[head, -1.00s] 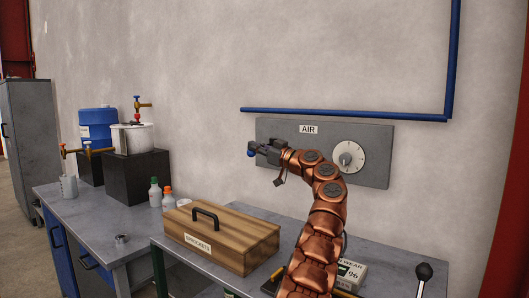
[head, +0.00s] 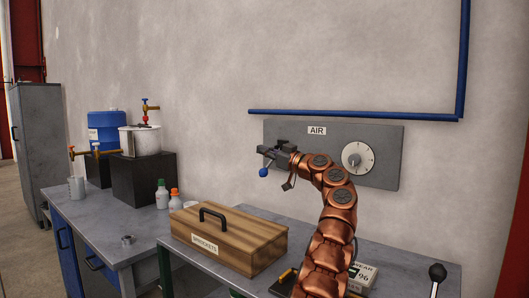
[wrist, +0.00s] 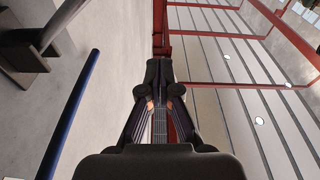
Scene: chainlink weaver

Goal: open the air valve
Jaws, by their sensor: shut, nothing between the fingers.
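The grey panel (head: 386,142) labelled AIR is mounted on the wall. A white round dial (head: 358,158) is on its right side. A small blue ball knob (head: 263,172) shows at the panel's lower left, just below my fingers; whatever it is attached to is mostly hidden by my gripper. My gripper (head: 264,152) is in front of the panel's left part, pointing left, with the knob apart from the fingertips in the picture. It is shut and empty; the wrist view (wrist: 160,68) shows the fingers together, and the knob does not show there.
A blue pipe (head: 350,115) runs above the panel and up the right. Below are a wooden SPROCKETS box (head: 245,242), a bench (head: 100,228) with bottles, a black block (head: 145,178) bearing a pot, and a black-knobbed lever (head: 437,273).

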